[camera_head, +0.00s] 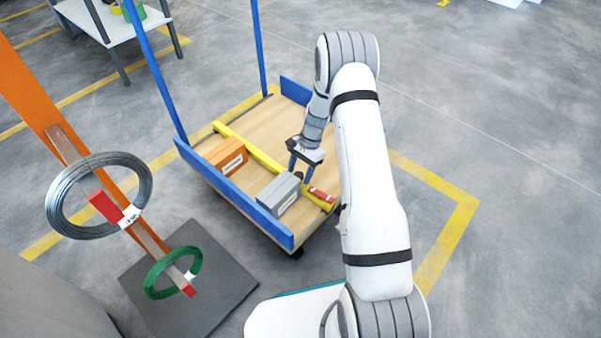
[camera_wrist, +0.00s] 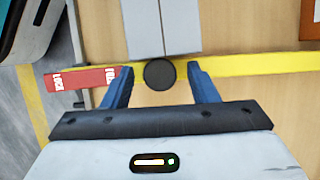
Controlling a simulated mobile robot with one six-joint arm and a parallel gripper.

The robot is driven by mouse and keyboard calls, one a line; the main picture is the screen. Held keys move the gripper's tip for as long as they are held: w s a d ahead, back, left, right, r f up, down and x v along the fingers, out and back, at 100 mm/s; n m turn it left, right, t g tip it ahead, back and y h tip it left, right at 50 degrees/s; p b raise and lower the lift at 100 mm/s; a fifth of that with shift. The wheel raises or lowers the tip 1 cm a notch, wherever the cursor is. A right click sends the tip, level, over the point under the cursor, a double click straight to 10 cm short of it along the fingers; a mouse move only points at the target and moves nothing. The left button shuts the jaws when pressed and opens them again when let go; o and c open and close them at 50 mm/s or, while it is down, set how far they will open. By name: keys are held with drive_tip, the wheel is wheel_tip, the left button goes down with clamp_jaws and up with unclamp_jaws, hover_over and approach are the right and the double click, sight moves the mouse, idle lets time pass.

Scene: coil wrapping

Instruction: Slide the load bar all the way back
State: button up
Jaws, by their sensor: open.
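The yellow load bar (camera_head: 250,149) lies across the cart's wooden deck, with the grey box and the orange box on its near side. In the wrist view the bar (camera_wrist: 255,65) runs side to side past my fingertips. A round black knob (camera_wrist: 160,74) sits on the bar between my two fingers, with a gap on each side. My gripper (camera_wrist: 160,69) is open and empty; in the head view it (camera_head: 300,171) reaches down over the bar. A red lock tab (camera_wrist: 85,78) lies at the bar's end, also visible in the head view (camera_head: 322,194).
The grey box (camera_head: 280,193) and the orange box (camera_head: 225,157) stand between the bar and the cart's blue near rail (camera_head: 232,198). Blue posts rise at the cart's far end. An orange stand (camera_head: 50,110) with wire coils is at left. The deck beyond the bar looks clear.

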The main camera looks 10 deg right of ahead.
clamp_jaws()
idle(0.6)
